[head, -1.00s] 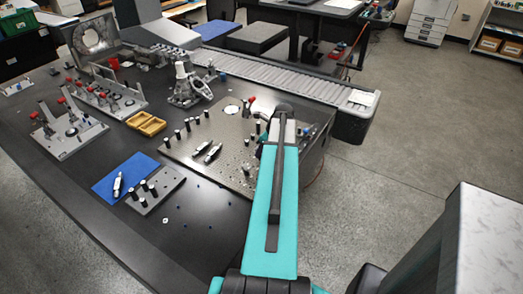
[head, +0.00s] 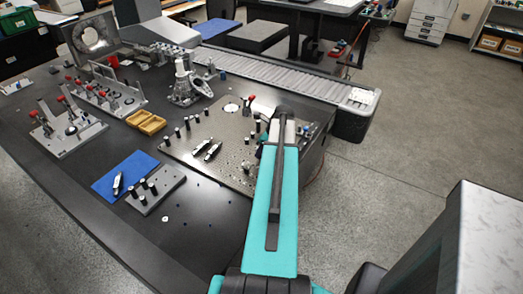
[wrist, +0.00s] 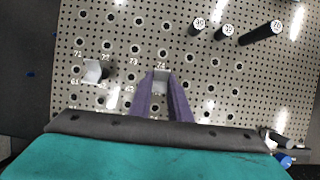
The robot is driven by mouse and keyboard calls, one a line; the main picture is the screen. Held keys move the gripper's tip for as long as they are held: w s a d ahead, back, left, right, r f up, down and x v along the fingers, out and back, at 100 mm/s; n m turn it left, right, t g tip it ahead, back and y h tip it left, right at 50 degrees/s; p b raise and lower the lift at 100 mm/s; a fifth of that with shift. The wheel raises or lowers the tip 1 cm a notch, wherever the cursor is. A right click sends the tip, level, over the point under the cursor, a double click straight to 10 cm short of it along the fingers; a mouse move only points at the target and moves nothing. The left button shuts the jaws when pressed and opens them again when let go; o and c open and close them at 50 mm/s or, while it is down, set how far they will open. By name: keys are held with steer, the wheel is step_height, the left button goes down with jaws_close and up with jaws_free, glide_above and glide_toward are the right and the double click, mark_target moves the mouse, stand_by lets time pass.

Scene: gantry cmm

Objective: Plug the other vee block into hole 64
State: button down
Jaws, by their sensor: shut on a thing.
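My gripper (wrist: 160,98) has its two purple fingers shut on a light grey vee block (wrist: 160,83), seen from above in the wrist view. The held block is over the perforated plate (wrist: 203,82), just below the label 74 and right of the label 63. The block and fingers cover the hole and label there, and I cannot tell whether the block touches the plate. Another vee block (wrist: 94,71), pale with a dark side, stands on the plate to the left, by the labels 61 and 62.
Black pins (wrist: 260,40) with numbered tops stand on the plate above right of the gripper. In the head view the plate (head: 196,166) also carries other pins and small parts. A blue mat (head: 126,168) and a grey pin block (head: 158,200) lie left of it.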

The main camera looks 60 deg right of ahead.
steer(key=shift+f, duration=0.2)
steer(key=c, duration=1.6)
jaws_free()
steer(key=shift+o, duration=0.2)
steer(key=b+v, duration=0.2)
steer(key=v, duration=1.1)
steer(key=shift+s+r, duration=0.2)
steer(key=shift+r, duration=0.15)
steer(key=shift+r, duration=0.15)
